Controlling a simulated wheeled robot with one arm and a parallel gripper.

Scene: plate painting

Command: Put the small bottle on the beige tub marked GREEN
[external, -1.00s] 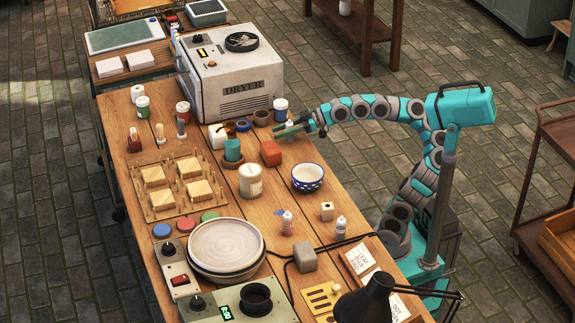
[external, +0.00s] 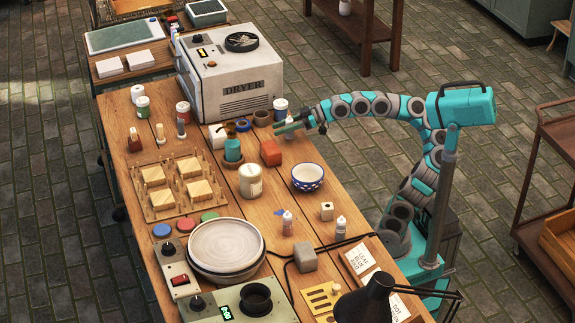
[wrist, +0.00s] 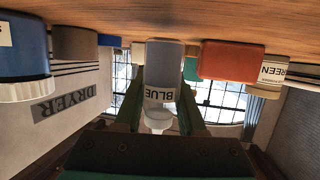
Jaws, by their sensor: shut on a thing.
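My gripper (external: 291,127) is at the end of the arm, low over the far right part of the table, in front of the dryer. It is shut on a small grey-blue bottle (wrist: 163,65) with a white cap and a label reading BLUE. The wrist view is upside down, with the tabletop above. I cannot tell whether the bottle's base touches the table. The beige tub (external: 250,184) stands mid-table, nearer the viewer than my gripper.
A terracotta block (external: 270,152) stands between my gripper and the tub. A blue-patterned bowl (external: 307,178) is right of the tub. The dryer (external: 230,75) stands behind. Open table lies between tub and bowl.

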